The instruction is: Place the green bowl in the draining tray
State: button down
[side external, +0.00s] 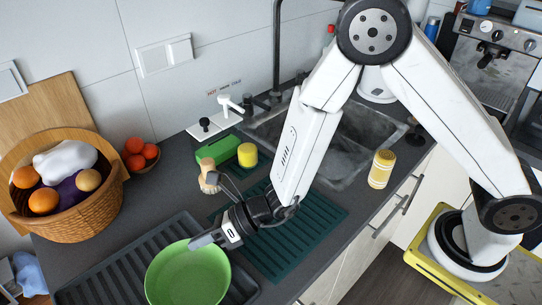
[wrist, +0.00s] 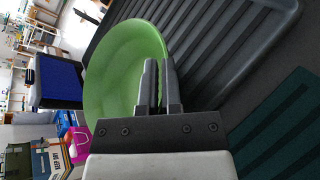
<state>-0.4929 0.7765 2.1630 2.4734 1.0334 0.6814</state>
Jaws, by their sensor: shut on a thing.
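The green bowl (side external: 190,275) is at the bottom of the side view, over the dark ridged draining tray (side external: 120,262). My gripper (side external: 205,240) is shut on the bowl's rim at its upper right side. In the wrist view the two fingers (wrist: 158,85) are close together over the rim of the green bowl (wrist: 115,75), whose inside looks empty. The draining tray (wrist: 225,40) lies beyond it there. I cannot tell whether the bowl touches the tray or is held just above it.
A wicker fruit basket (side external: 85,215) stands left of the tray. A dark green ribbed mat (side external: 300,230) lies to the right, in front of the sink (side external: 345,150). A brush (side external: 208,178), a yellow cup (side external: 247,155) and a yellow shaker (side external: 381,169) stand on the counter.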

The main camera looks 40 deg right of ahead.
jog(key=shift+f, duration=0.4)
dwell(0.6)
jog(key=shift+c, duration=2)
grip_release()
jog(key=shift+v, duration=3.95)
